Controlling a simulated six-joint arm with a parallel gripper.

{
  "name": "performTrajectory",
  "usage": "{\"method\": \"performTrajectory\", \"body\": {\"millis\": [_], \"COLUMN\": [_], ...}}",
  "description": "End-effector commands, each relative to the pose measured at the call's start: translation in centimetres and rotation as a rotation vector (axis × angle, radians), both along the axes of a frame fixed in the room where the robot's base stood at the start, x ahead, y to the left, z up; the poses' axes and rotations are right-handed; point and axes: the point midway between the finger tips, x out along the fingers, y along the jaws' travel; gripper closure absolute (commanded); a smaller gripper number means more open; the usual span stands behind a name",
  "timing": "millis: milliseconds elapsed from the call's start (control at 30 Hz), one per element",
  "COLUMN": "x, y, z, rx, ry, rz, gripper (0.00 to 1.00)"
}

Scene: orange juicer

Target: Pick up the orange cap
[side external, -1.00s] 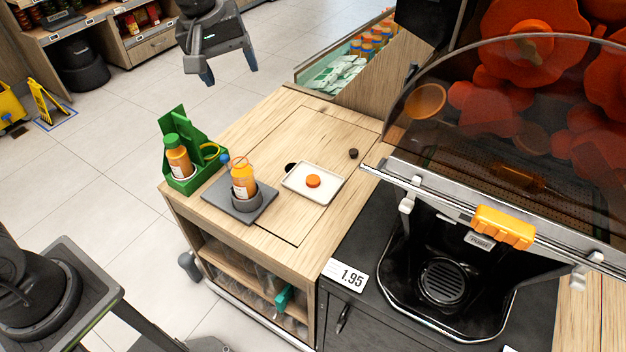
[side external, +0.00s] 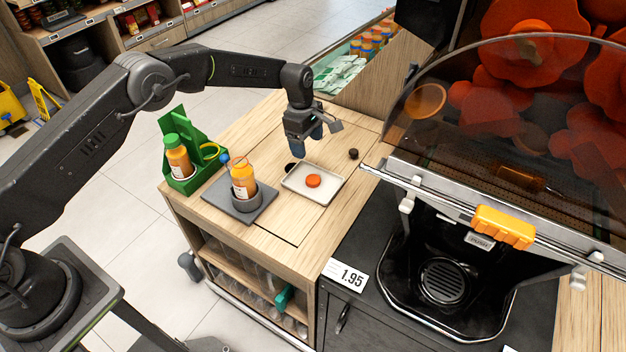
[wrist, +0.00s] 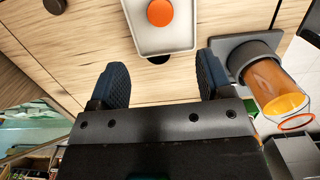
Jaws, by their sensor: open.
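The orange cap (side external: 313,181) lies on a small white tray (side external: 328,196) on the wooden counter. In the wrist view the cap (wrist: 160,12) is at the top, on the tray (wrist: 165,44), ahead of the fingers. My gripper (side external: 308,148) is above the counter, behind the tray in the side view. In the wrist view its two dark blue fingertips (wrist: 160,80) are wide apart, with nothing between them. The gripper is apart from the cap.
An uncapped juice bottle (side external: 243,180) stands in a grey holder (side external: 247,203) left of the tray. A green carrier (side external: 186,181) holds a green-capped bottle (side external: 177,155). A small dark knob (side external: 353,154) is right of my gripper. The juicer (side external: 445,270) stands at the right.

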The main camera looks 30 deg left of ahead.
Motion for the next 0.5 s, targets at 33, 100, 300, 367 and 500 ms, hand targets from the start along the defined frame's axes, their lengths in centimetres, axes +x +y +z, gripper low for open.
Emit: {"method": "performTrajectory", "body": {"millis": [33, 100, 300, 367, 500], "x": [-0.1, -0.1, 0.0, 0.0, -0.1], "y": [-0.2, -0.3, -0.7, -0.8, -0.9], "z": [-1.2, -2.6, -5.8, -6.3, -7.0], "rx": [0.0, 0.0, 0.0, 0.0, 0.0], "ry": [0.003, 0.003, 0.0, 0.0, 0.0], "rz": [-0.001, -0.002, -0.002, -0.002, -0.003], "gripper": [0.27, 0.27, 0.27, 0.27, 0.27]}}
